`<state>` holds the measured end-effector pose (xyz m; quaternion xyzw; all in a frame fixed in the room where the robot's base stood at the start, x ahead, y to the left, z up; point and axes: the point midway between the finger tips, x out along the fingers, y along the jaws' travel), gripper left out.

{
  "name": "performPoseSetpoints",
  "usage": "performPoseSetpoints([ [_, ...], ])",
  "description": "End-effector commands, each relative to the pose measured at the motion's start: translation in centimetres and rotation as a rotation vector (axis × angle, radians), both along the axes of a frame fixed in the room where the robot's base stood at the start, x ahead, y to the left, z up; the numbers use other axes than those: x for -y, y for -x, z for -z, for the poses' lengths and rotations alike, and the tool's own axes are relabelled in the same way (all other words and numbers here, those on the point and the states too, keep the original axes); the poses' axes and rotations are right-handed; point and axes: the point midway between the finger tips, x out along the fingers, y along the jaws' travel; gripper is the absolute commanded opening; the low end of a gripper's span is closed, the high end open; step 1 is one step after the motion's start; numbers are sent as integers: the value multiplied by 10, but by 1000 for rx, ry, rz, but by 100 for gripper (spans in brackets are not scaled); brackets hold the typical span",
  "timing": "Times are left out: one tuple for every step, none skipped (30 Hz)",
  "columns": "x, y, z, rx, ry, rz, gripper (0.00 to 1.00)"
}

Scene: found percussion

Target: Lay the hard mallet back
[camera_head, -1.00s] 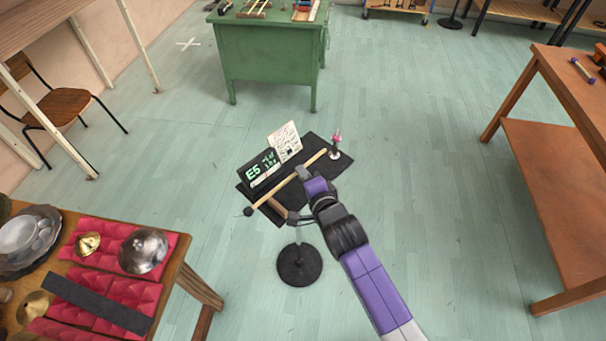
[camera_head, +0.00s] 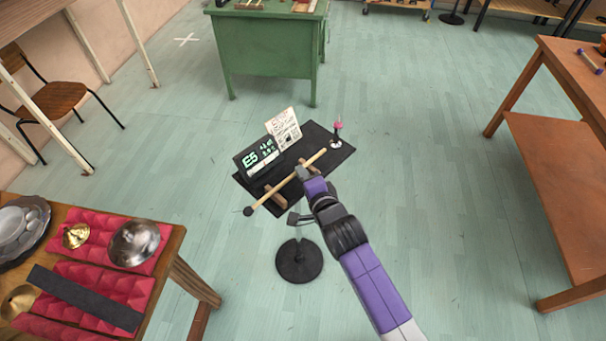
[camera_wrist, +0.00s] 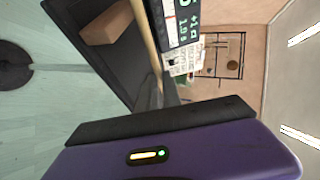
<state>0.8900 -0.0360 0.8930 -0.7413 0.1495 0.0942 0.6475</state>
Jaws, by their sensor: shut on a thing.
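The hard mallet has a pale wooden shaft (camera_head: 274,189) and a dark round head (camera_head: 249,211) at its left end. It lies slantwise across the picture above a black stand top (camera_head: 316,136). My gripper (camera_head: 302,174) is shut on the shaft, right of its middle. The shaft also shows in the wrist view (camera_wrist: 146,40). A wooden rest block (camera_head: 279,199) stands on the stand top beside the shaft; it also shows in the wrist view (camera_wrist: 106,24). I cannot tell whether the mallet touches the blocks. The fingertips are mostly hidden.
On the stand top are a black display (camera_head: 258,158) reading E5, a white card (camera_head: 284,129) and a small pink-topped item (camera_head: 338,127). A table with red pads (camera_head: 105,236) holds metal bells at left. A brown table (camera_head: 572,70) stands at right.

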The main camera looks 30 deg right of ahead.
Motion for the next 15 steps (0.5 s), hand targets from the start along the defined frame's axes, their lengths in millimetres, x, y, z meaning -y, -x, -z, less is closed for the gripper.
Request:
performPoseSetpoints([
  [0,0,0,0,0,0,0],
  [0,0,1,0,0,0,0],
  [0,0,1,0,0,0,0],
  [0,0,2,0,0,0,0],
  [0,0,2,0,0,0,0],
  [0,0,3,0,0,0,0],
  [0,0,3,0,0,0,0],
  [0,0,4,0,0,0,0],
  [0,0,4,0,0,0,0],
  [0,0,5,0,0,0,0],
  [0,0,5,0,0,0,0],
  [0,0,6,0,0,0,0],
  [0,0,6,0,0,0,0],
  [0,0,6,0,0,0,0],
  [0,0,6,0,0,0,0],
])
